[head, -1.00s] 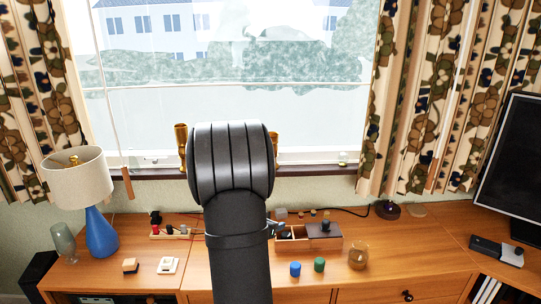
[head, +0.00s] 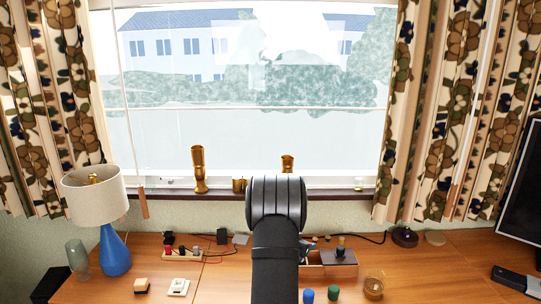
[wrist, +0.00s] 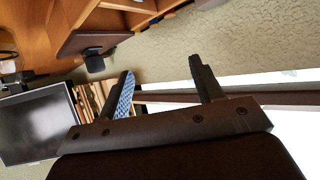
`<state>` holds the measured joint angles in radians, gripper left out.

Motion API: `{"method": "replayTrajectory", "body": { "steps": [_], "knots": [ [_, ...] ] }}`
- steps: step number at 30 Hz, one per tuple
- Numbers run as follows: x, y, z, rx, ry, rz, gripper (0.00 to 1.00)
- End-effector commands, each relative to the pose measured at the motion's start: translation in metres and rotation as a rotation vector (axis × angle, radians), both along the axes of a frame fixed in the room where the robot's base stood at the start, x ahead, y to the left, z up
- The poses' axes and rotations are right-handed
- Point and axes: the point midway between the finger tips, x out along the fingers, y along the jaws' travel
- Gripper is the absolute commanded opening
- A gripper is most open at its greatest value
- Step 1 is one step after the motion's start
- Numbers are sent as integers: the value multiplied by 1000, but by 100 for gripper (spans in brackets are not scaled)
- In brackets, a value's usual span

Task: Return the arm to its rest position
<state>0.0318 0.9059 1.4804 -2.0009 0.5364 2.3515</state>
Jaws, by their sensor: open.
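My arm stands in the lower middle of the head view, its dark rounded joint in front of the window sill. The arm hides part of the sideboard and whatever lies behind it. My gripper (wrist: 162,90) shows only in the wrist view. Its two dark fingers stand wide apart with nothing held between them. Beyond the fingers the wrist view shows wall, the sill and, at upper left, wooden furniture, all tilted.
A blue lamp (head: 115,250) stands left on the wooden sideboard (head: 215,285). Brass vessels (head: 198,170) stand on the sill. A blue cylinder (head: 308,296), a green cylinder (head: 333,292) and a glass jar (head: 374,286) are at front right. A dark screen (head: 522,190) stands far right.

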Motion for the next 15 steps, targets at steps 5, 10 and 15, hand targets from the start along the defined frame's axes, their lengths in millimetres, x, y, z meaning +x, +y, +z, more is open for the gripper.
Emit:
{"method": "replayTrajectory", "body": {
  "steps": [5, 10, 15],
  "knots": [
    [6, -4, -4, 0, 0, 0, 61],
    [7, -4, -4, 0, 0, 0, 61],
    [6, -4, -4, 0, 0, 0, 61]
  ]
}}
